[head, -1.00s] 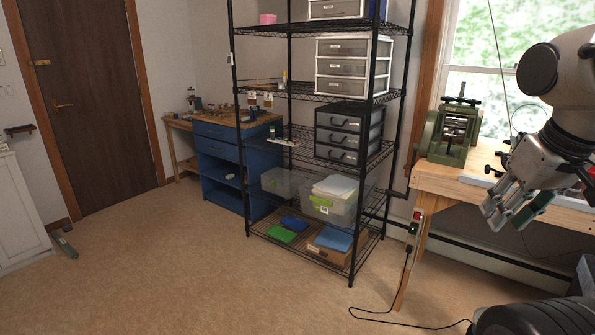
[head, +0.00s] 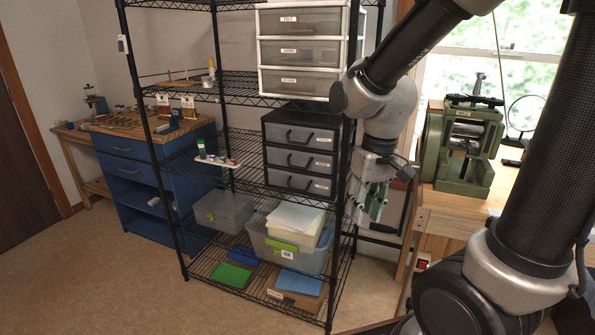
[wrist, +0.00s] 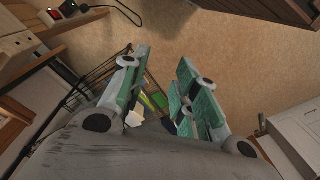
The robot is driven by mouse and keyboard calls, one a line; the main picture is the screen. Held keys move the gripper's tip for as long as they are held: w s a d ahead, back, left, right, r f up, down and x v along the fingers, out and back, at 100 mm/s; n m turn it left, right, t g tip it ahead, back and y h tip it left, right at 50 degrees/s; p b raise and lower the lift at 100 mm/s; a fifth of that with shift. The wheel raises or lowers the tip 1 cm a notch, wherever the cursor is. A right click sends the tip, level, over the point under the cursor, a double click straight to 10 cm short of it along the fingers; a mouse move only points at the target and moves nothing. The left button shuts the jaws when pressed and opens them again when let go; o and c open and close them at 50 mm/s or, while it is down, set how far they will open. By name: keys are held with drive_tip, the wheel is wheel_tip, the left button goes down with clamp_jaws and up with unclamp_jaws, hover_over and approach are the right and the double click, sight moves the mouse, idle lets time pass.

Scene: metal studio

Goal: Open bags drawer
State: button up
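A white three-drawer unit (head: 312,50) stands on the wire shelf in the head view, its drawers shut. Its top label seems to read FELT; the others are too small to read surely. A black three-drawer unit (head: 300,150) stands on the shelf below, also shut, with dark handles and small labels that I cannot read. I cannot tell which drawer is the bags one. My gripper (head: 368,205) points down in front of the rack's right side, right of the black unit and apart from it. In the wrist view its fingers (wrist: 165,85) are spread and empty.
The black wire rack (head: 175,200) holds a clear bin with papers (head: 290,240) and a small white tray (head: 217,161) that juts out. A workbench with a green machine (head: 462,145) stands close on the right. The floor (head: 110,285) in front of the rack is clear.

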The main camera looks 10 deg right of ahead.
drive_tip(key=w+a+f+m+t, duration=0.35)
drive_tip(key=w+a+f, duration=0.25)
drive_tip(key=w+f, duration=0.5)
drive_tip(key=w+a+f+m+t, duration=0.3)
drive_tip(key=w+a+f+m, duration=0.25)
drive_tip(key=w+f, duration=0.6)
drive_tip(key=w+f+m+t+h, duration=0.2)
drive_tip(key=w+m+t, duration=0.1)
drive_tip(key=m+t, duration=0.1)
drive_tip(key=w+d+r+m+t+h, duration=0.1)
drive_tip(key=d+r+m+t+h, duration=0.1)
drive_tip(key=r+m+t, duration=0.35)
drive_tip(key=w+d+r+m+t+h, duration=0.1)
drive_tip(key=w+d+r+m+t, duration=0.15)
drive_tip(key=r, duration=0.65)
drive_tip(key=w+r, duration=0.2)
drive_tip(key=w, duration=0.4)
drive_tip(key=shift+w+d+t, duration=0.35)
drive_tip(key=shift+w+d, duration=0.05)
drive_tip(key=shift+s, duration=0.1)
clamp_jaws()
